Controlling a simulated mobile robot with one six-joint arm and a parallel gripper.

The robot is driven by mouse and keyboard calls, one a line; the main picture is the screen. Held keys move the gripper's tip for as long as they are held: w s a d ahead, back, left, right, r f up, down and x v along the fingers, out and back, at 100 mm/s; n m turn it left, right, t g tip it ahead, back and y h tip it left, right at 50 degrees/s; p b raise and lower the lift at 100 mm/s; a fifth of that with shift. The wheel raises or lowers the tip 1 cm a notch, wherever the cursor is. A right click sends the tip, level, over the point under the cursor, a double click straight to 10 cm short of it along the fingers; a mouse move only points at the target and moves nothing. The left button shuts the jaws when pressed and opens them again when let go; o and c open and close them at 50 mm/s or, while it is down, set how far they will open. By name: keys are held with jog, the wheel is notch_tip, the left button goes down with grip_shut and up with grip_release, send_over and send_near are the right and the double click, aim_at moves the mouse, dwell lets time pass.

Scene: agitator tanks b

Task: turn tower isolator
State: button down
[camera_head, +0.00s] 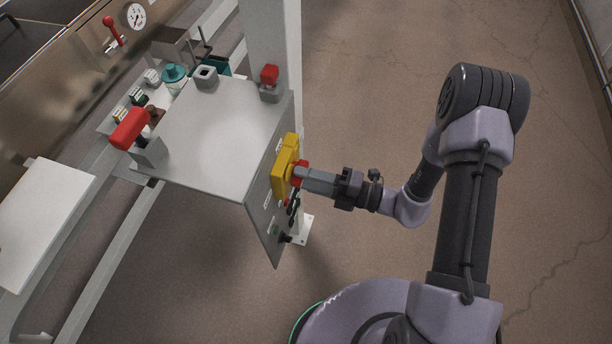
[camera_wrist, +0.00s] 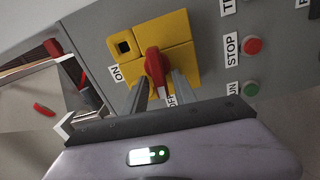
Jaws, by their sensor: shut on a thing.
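The isolator is a yellow plate (camera_wrist: 178,47) with a red handle (camera_wrist: 155,68) on the side panel of a grey cabinet. ON and OFF labels show beside it in the wrist view. The handle lies between the fingers of my gripper (camera_wrist: 158,92), which are shut on it. In the wrist view the handle runs from the plate's middle down toward the OFF label, which is partly hidden by a finger. In the head view the yellow isolator (camera_head: 285,165) faces right and my gripper (camera_head: 306,178) reaches it from the right.
A red STOP button (camera_wrist: 253,45) and a green RUN button (camera_wrist: 251,88) sit right of the isolator in the wrist view. Floor on the right is clear.

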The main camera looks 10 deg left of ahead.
jog(key=shift+f+n, duration=0.15)
jog(key=shift+n, duration=0.35)
jog(key=c, duration=1.4)
grip_release()
jog(key=shift+o, duration=0.2)
jog(key=shift+d, duration=0.15)
jog(key=s+d+p, duration=0.1)
jog(key=d+p, duration=0.1)
jog(key=d, duration=1.5)
jog(key=shift+s+p, duration=0.2)
jog(key=shift+p, duration=0.1)
